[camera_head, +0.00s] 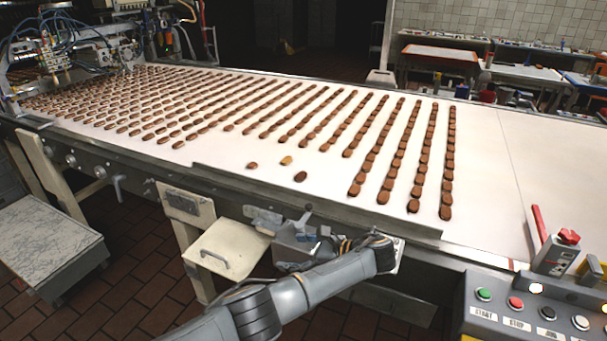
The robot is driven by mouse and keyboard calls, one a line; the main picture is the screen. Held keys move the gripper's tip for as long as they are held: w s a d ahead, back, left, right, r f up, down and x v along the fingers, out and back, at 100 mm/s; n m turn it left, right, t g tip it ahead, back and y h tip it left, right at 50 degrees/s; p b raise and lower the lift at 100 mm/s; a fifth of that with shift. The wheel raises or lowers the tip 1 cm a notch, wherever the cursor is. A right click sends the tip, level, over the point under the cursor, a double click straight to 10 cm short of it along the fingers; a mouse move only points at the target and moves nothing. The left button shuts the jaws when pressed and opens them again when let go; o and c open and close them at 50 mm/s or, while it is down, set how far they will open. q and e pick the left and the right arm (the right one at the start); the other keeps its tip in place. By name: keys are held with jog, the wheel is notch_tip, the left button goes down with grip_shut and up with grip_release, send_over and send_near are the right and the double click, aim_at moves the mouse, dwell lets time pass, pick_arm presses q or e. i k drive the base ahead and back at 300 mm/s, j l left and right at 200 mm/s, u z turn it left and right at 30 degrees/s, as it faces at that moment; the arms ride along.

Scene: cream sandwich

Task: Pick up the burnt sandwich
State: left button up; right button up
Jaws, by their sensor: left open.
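Three sandwiches lie apart from the rows near the front edge of the white belt (330,190). The one nearest the edge (300,176) is dark reddish brown and looks the darkest. A brown one (252,165) lies to its left, and a paler golden one (286,160) lies behind it. My left arm comes in from the bottom left. My left gripper (291,252) is low in front of the conveyor's side, below and apart from the three sandwiches. It is open, with no sandwich seen in it; its fingers are partly lost against grey machine parts. My right gripper is out of view.
Many brown sandwiches in rows (445,165) cover most of the belt. A raised metal rail (370,216) runs along the belt's front edge. A button panel (540,318) and a red-handled device (553,250) stand at right. The belt's right part is bare.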

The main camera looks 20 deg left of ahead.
aim_at(302, 176)
jog(key=i, duration=1.4)
